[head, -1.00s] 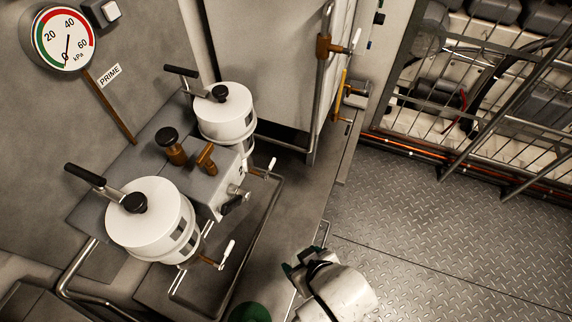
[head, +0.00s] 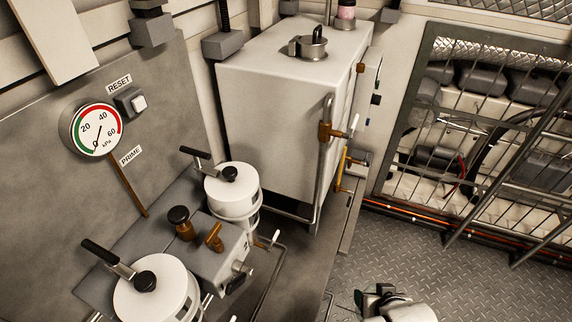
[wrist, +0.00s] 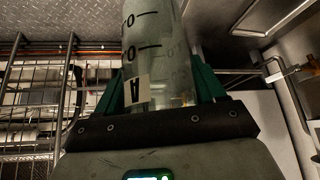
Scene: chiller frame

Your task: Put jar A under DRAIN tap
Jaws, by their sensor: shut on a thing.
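Jar A (wrist: 155,50) is a clear cylinder with dark scale marks and a pale label with the letter A, seen in the wrist view. My gripper (wrist: 160,88) is shut on it, a green finger on each side. In the head view my gripper (head: 378,296) is at the bottom edge, over the floor right of the bench; the jar is not clearly visible there.
Two white canisters (head: 155,290) (head: 232,190) stand on the bench at left, with a pressure gauge (head: 96,130) on the panel behind. The white box (head: 270,100) stands at the centre. A barred rack (head: 470,130) is at right. Chequered floor (head: 470,280) is open.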

